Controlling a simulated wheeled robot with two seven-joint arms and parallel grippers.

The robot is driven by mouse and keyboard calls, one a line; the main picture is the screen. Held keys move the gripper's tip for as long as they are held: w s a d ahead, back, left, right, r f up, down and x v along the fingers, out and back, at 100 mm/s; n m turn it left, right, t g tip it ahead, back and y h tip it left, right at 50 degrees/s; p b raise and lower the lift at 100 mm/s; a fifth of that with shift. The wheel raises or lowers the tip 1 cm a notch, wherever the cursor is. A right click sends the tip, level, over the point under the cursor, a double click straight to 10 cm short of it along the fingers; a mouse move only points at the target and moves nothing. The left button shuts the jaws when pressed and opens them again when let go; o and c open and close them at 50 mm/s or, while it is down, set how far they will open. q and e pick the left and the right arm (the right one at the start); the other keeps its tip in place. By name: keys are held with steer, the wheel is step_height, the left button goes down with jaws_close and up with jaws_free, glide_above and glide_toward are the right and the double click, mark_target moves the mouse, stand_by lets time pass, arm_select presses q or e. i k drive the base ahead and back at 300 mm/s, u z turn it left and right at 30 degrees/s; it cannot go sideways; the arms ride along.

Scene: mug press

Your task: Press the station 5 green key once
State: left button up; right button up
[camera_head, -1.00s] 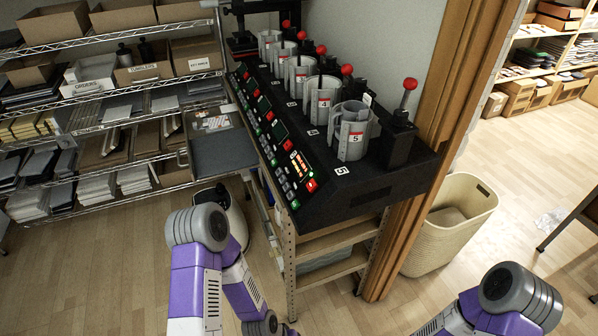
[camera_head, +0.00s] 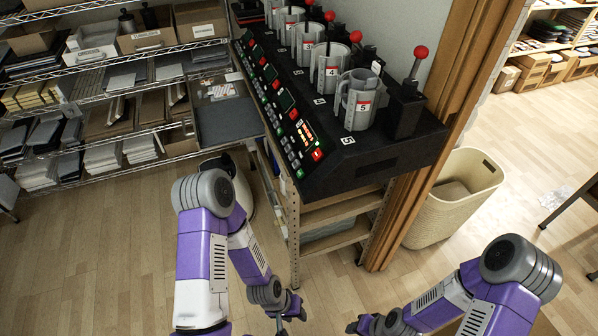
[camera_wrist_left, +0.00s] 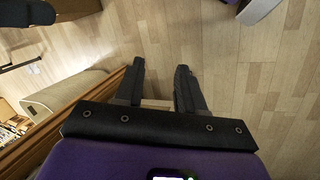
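The station 5 mug (camera_head: 361,100), grey with a red-and-white "5" label, stands at the near end of the black press console (camera_head: 375,160). The station 5 display (camera_head: 306,133) is lit orange-red, with a red key (camera_head: 317,155) beside it. Small keys line its left side; a green key (camera_head: 300,173) shows near the front corner, too small to make out well. My left gripper (camera_head: 291,313) is low in front of the shelf stand, below and apart from the console. In the left wrist view its fingers (camera_wrist_left: 160,75) are apart and empty. My right gripper (camera_head: 362,326) is at the bottom edge, partly cut off.
More numbered mugs and red-knobbed levers (camera_head: 420,53) line the console. A metal stand (camera_head: 335,222) holds it up beside a wooden door frame (camera_head: 455,110). A cream bin (camera_head: 455,200) stands right. Wire shelves (camera_head: 100,110) fill the left. Floor between my arms is clear.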

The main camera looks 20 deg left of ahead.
mark_target(300, 174)
steer(key=k, duration=1.35)
steer(key=z, duration=0.55)
steer(key=i, duration=1.55)
steer(key=u, duration=0.7)
